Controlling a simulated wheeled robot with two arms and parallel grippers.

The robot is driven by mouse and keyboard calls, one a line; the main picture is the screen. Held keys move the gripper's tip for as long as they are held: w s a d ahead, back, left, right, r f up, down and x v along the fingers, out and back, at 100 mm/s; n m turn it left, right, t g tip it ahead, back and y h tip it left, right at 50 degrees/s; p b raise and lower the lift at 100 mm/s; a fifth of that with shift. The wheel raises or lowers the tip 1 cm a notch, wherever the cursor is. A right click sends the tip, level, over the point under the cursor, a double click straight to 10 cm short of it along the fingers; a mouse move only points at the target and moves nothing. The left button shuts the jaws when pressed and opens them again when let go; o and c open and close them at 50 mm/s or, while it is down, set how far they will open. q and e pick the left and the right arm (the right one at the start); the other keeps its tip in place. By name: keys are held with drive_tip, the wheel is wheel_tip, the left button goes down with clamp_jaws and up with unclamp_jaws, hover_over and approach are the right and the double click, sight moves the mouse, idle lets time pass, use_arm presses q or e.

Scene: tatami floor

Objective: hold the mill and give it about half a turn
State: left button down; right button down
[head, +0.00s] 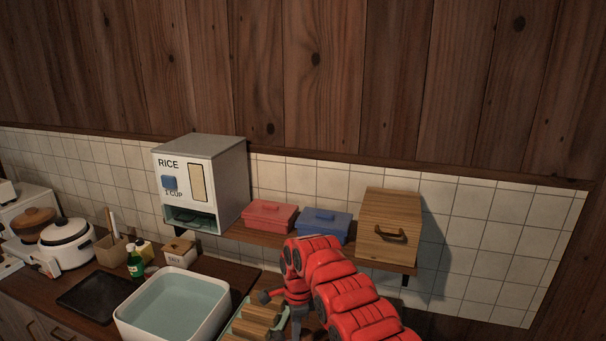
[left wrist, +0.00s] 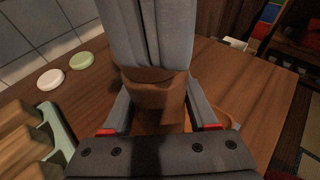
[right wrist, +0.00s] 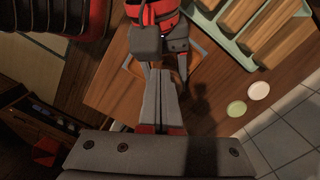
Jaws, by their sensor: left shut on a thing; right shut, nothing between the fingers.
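The mill (left wrist: 155,98) is a brown wooden piece in the left wrist view, standing on the wooden counter. My left gripper (left wrist: 160,118) is shut on it, one finger on each side. My right gripper's grey fingers (right wrist: 160,85) are shut and empty in the right wrist view. In the left wrist view, grey fingers cover the mill's upper part; I cannot tell whether they touch it. In the right wrist view, the mill is mostly hidden behind my fingers. The head view shows a red arm of mine, but neither set of fingertips clearly.
A pale green tray (right wrist: 243,47) with wooden blocks lies beside the grippers. A green disc (right wrist: 236,108) and a white disc (right wrist: 258,90) lie on the counter. In the head view are a water-filled basin (head: 130,324), a rice dispenser (head: 218,180) and a shelf with boxes.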

drive_tip(key=shift+w+d, duration=0.35)
drive_tip(key=shift+d, duration=0.15)
idle(0.4)
drive_tip(key=shift+s+a, duration=0.3)
drive_tip(key=shift+a, duration=0.05)
drive_tip(key=shift+r, duration=0.15)
drive_tip(key=shift+w+r, duration=0.1)
drive_tip(key=shift+r, duration=2.75)
drive_tip(key=shift+w+d+r, duration=0.1)
drive_tip(key=shift+d+r, duration=0.2)
drive_tip(key=shift+r, duration=0.2)
drive_tip(key=shift+a+f, duration=0.15)
drive_tip(key=shift+f, duration=1.6)
drive_tip(key=shift+a+f, duration=0.1)
drive_tip(key=shift+f, duration=1.6)
